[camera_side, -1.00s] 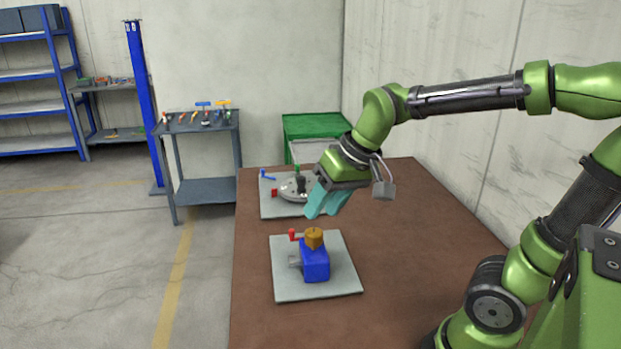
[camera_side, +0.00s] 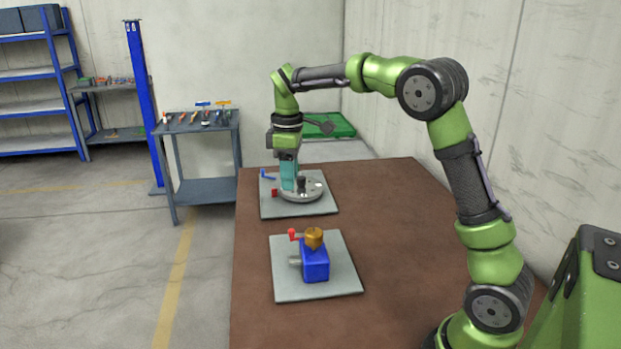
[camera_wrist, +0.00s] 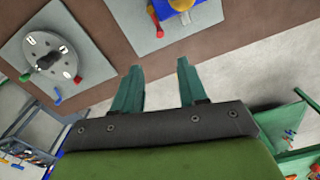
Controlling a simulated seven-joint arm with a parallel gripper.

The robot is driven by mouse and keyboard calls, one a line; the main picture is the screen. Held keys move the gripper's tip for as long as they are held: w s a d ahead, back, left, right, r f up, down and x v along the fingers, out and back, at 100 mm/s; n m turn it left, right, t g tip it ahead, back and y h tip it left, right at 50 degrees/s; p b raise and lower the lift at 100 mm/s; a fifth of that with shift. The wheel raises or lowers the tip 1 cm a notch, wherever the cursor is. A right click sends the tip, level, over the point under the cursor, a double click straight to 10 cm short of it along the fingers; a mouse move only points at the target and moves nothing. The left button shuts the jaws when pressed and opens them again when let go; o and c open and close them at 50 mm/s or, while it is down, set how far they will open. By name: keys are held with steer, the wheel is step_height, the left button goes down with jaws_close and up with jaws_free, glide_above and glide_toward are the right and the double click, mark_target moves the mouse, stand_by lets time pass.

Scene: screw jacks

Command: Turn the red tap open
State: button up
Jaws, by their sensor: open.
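On the far plate (camera_side: 320,205), a red tap (camera_side: 275,192) stands left of a grey round disc (camera_side: 312,196). A blue handle (camera_wrist: 57,97) and a green one (camera_wrist: 77,79) sit near the disc too. My gripper (camera_side: 288,188) points down, its teal fingers overlapping the disc's left part in the side view; height and depth are unclear. In the wrist view the fingers (camera_wrist: 160,78) are apart with nothing between them.
The brown table (camera_side: 410,230) is clear to the right. A green bin (camera_side: 330,127) stands behind.

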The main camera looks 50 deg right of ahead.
mark_target(291, 230)
step_height(291, 230, down, 14)
steer(key=shift+f, duration=0.2)
jaws_close()
stand_by(0.4)
